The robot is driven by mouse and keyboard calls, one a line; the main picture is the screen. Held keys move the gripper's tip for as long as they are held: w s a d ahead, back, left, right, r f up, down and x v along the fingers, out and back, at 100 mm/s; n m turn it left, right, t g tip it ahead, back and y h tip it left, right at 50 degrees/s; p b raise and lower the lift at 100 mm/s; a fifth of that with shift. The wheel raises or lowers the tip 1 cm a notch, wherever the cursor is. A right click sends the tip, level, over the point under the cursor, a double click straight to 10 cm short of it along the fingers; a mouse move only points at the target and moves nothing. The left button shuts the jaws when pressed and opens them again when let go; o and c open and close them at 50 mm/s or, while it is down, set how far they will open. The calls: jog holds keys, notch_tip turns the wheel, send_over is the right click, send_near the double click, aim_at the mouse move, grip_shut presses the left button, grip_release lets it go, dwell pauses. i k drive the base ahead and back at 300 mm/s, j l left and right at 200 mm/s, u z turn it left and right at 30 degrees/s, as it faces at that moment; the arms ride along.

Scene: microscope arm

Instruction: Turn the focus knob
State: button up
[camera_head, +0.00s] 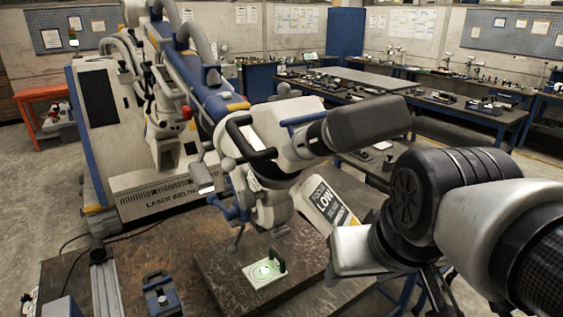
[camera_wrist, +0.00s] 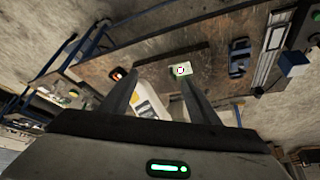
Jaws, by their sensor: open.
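The microscope head (camera_head: 268,130), white with black handles and a dark grey viewing hood (camera_head: 368,122), hangs on a blue and white boom over the bench. A small rounded grey knob (camera_head: 228,165) shows on its left side; I cannot tell whether this is the focus knob. A white panel marked "FOCUS LOW" (camera_head: 325,200) stands at its lower right, left of my wrist. My gripper (camera_wrist: 158,80) is open with nothing visibly held; its two dark fingers point towards the bench, and a white panel (camera_wrist: 150,103) shows between them. In the head view its fingers cannot be made out.
A lit green and white plate (camera_head: 260,277) lies on the dark slab (camera_head: 220,268) under the head; it also shows in the wrist view (camera_wrist: 180,70). A blue fixture (camera_head: 160,295) stands to its left. The laser welder cabinet (camera_head: 97,130) is at the left, workbenches behind.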

aim_at(246, 199)
jog(key=j+u, duration=0.2)
jog(key=u, duration=0.15)
jog(key=j+u, duration=0.2)
jog(key=u, duration=0.2)
jog(key=j+u, duration=0.2)
jog(key=u, duration=0.15)
jog(key=k+j, duration=0.05)
